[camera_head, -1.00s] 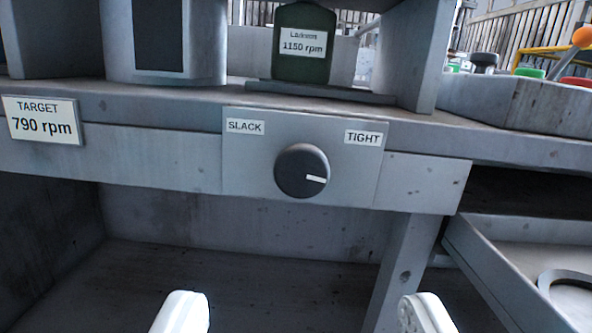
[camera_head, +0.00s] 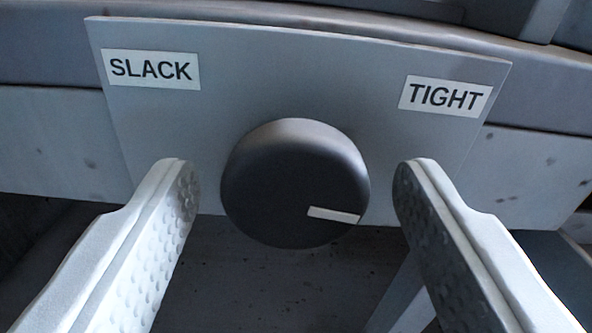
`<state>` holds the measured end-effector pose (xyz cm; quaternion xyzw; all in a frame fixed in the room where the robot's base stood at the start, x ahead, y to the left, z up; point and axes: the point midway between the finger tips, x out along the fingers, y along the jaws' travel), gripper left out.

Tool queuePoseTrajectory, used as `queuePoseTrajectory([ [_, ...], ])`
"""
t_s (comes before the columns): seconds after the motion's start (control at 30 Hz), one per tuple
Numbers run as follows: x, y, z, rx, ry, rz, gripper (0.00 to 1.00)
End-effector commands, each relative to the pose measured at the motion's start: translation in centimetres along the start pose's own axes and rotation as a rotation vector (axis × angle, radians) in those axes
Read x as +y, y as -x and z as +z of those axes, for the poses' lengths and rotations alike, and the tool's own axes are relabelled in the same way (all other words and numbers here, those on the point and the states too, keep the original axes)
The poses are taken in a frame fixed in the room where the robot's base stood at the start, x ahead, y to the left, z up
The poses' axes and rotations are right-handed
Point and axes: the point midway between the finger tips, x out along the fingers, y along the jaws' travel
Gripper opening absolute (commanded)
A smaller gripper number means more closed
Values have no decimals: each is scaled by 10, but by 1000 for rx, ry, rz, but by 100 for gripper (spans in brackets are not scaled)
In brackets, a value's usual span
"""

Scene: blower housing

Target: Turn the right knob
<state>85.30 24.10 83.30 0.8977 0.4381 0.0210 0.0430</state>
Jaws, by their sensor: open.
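A round black knob (camera_head: 285,175) is mounted on a grey panel (camera_head: 290,70). A white mark on the knob's face points to the right and slightly down. The panel has a label reading SLACK (camera_head: 151,69) at upper left and one reading TIGHT (camera_head: 445,96) at upper right. My gripper (camera_head: 294,180) is open. Its two white, dimpled fingers stand on either side of the knob, with a visible gap on the left and a smaller gap on the right. I cannot tell how deep the fingertips are relative to the knob.
The panel is fixed to the front of a grey bench rail (camera_head: 40,140). Below the rail is a dark open space, with a grey leg (camera_head: 408,295) at lower right.

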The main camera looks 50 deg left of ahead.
Motion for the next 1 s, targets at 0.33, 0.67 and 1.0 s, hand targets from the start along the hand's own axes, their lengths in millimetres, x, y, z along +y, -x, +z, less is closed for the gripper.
queuePoseTrajectory([
  [0.33,0,0,0,0,0,0,39],
  [0.67,0,0,0,0,10,0,16],
  [1.0,0,0,0,0,160,0,16],
])
